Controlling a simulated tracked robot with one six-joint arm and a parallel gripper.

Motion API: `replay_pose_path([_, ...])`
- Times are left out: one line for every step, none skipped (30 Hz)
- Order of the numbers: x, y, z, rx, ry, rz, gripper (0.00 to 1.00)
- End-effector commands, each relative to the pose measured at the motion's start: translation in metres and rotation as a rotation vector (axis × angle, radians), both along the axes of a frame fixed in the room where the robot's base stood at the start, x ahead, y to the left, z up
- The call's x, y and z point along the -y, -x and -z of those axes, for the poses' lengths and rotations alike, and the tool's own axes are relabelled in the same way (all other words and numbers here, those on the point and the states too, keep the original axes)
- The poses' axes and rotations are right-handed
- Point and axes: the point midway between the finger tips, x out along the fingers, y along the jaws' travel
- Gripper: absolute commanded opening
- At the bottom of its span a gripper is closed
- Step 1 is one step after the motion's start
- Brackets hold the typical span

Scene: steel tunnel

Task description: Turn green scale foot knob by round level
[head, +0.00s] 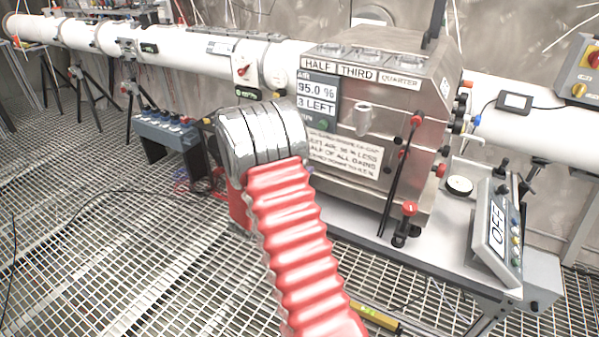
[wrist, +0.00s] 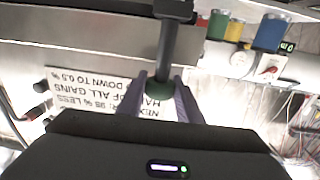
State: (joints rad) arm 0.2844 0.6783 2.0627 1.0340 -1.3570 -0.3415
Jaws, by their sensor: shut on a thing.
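In the wrist view, the two purple fingers of my gripper (wrist: 160,86) are closed on either side of a dark green rounded knob (wrist: 161,100). A dark stem (wrist: 168,55) runs from the knob up to a black block. In the head view my red-sleeved arm and its silver joint hide the gripper and the knob. A small white-faced round dial (head: 459,185), perhaps the round level, lies on the bench right of the steel box. Its bubble is too small to read.
A steel box (head: 395,110) with a printed sign and black levers with red knobs stands behind my arm. A white pipe (head: 180,45) runs along the back. A blue-topped unit (head: 165,130) stands left. Open grating (head: 110,240) covers the left floor.

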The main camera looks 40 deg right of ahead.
Motion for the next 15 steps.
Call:
replay_pose_path([-0.0024,-0.0025,0.0005,0.0,0.001,0.026,0.1])
replay_pose_path([-0.0025,-0.0025,0.0009,0.0,0.0,0.045,0.1])
replay_pose_path([-0.0025,-0.0027,0.0008,0.0,0.0,0.071,0.1])
replay_pose_path([-0.0023,-0.0025,0.0006,0.0,0.0,0.092,0.1])
replay_pose_path([-0.0023,-0.0027,0.0004,0.001,0.001,0.112,0.1])
replay_pose_path([-0.0024,-0.0026,0.0008,-0.001,0.0,0.139,0.1])
replay_pose_path([-0.0023,-0.003,0.0009,0.0,0.0,0.159,0.1])
replay_pose_path([-0.0025,-0.0028,0.0009,0.0,0.0,0.18,0.1])
replay_pose_path([-0.0025,-0.003,0.0005,0.001,0.001,0.208,0.1])
replay_pose_path([-0.0027,-0.0031,0.001,0.0,0.0,0.227,0.1])
replay_pose_path([-0.0026,-0.0035,0.001,0.0,0.0,0.246,0.1])
replay_pose_path([-0.0025,-0.0033,0.0007,0.0,0.001,0.273,0.1])
replay_pose_path([-0.0024,-0.0031,0.0007,0.0,0.0,0.292,0.1])
replay_pose_path([-0.0024,-0.0034,0.0009,0.0,0.0,0.31,0.1])
replay_pose_path([-0.0023,-0.0033,0.001,-0.001,0.0,0.333,0.1])
